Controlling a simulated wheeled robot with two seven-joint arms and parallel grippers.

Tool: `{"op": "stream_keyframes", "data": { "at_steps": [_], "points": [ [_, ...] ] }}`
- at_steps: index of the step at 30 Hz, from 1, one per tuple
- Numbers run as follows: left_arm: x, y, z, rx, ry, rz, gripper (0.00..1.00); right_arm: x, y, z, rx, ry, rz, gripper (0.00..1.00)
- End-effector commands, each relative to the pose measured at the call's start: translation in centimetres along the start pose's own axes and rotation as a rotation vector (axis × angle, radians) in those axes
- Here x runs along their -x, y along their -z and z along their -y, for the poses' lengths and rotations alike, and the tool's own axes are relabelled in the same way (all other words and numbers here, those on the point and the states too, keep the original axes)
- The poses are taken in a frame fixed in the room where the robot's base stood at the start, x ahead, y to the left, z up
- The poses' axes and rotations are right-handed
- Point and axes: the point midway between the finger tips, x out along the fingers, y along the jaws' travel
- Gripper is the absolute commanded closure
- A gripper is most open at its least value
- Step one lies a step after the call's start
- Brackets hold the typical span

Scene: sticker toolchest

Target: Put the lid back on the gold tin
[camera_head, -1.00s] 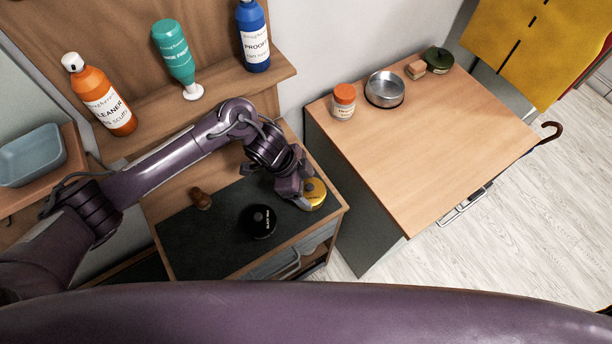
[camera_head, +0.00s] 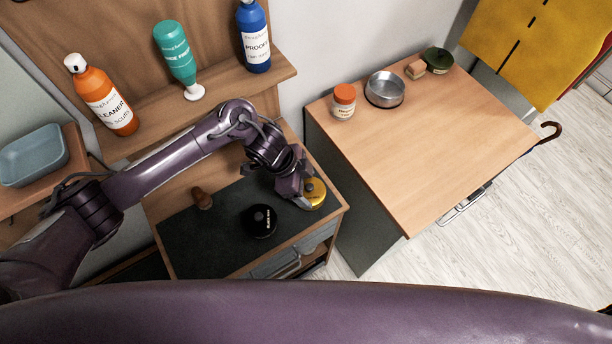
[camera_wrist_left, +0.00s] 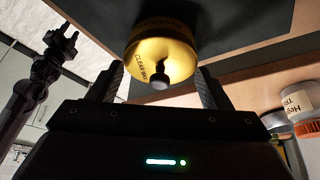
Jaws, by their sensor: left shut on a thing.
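The gold tin (camera_head: 319,198) stands at the right front corner of the dark mat on the low tool chest. Its gold lid, labelled "CLEAR WAX" and with a dark knob, faces my wrist in the left wrist view (camera_wrist_left: 163,52). My left gripper (camera_head: 304,194) reaches it from the left and above. Whether the lid sits fully on the tin is unclear. My right gripper (camera_wrist_left: 62,40) shows small at the left of the wrist view; its jaw state is unclear.
A black tin (camera_head: 260,221) and a brown wooden piece (camera_head: 202,198) stand on the mat (camera_head: 205,240). The higher wooden cabinet (camera_head: 440,140) to the right holds a jar (camera_head: 344,102), a metal bowl (camera_head: 385,90) and a green tin (camera_head: 437,60). Bottles stand on the shelf behind.

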Motion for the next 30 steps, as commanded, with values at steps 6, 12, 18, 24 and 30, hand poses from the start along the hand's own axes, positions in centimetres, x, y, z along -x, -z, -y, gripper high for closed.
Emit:
{"op": "stream_keyframes", "data": {
  "at_steps": [6,12,18,24,30],
  "points": [
    [-0.21,-0.06,0.05,0.000,0.000,0.000,0.49,0.01,-0.04,0.03,0.001,0.000,0.001,0.64],
    [-0.21,-0.05,0.04,0.000,0.000,0.000,0.49,0.01,-0.05,-0.01,0.001,0.000,0.001,0.64],
    [-0.18,-0.04,0.03,0.000,0.000,0.000,0.49,0.07,-0.09,-0.21,0.002,-0.002,0.001,0.64],
    [-0.19,-0.03,0.04,0.000,0.000,0.000,0.49,0.35,-0.10,-0.42,0.003,-0.005,0.002,0.64],
    [-0.25,-0.07,0.03,0.000,0.000,0.000,0.49,0.31,-0.10,-0.49,0.002,-0.006,0.002,0.64]
  ]
}}
